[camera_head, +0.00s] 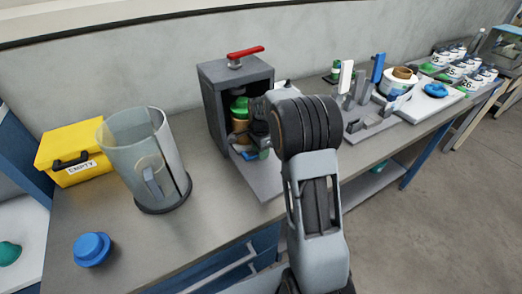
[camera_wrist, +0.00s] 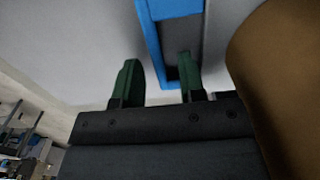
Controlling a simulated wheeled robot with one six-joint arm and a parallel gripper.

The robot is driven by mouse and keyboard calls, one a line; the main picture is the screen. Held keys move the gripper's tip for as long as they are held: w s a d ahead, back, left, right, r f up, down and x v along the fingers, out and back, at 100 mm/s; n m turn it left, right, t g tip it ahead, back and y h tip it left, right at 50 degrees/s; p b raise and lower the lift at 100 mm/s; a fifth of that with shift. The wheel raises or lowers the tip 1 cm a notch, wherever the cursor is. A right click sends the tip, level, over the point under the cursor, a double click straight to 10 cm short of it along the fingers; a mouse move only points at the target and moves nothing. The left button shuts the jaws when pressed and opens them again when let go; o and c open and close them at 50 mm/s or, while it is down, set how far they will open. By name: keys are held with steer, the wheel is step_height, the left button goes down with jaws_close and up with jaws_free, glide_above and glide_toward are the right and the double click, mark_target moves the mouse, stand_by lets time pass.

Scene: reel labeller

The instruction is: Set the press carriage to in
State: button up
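The press looks like a dark grey open-fronted housing (camera_head: 213,112) with a red lever (camera_head: 246,52) on top. A flat grey plate (camera_head: 264,184), apparently the carriage, sticks out of its front. A green-topped brown item (camera_head: 239,108) stands inside. My gripper (camera_head: 258,150) is low at the opening, partly hidden by my arm. In the wrist view my gripper (camera_wrist: 158,82) has its two green fingers apart. A blue frame (camera_wrist: 153,45) with a dark middle lies at them, one bar between the fingers and the right finger over the dark part. I cannot tell whether they touch.
A clear cylinder (camera_head: 146,160), a yellow box (camera_head: 80,152) and a blue knob (camera_head: 92,249) are on the left. A grey fixture (camera_head: 365,115) stands to the right. A brown surface (camera_wrist: 285,80) is close beside the fingers. The bench front left of the plate is clear.

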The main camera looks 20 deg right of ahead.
step_height(320, 180, up, 14)
stand_by(0.8)
steer(key=shift+a+f, duration=0.1)
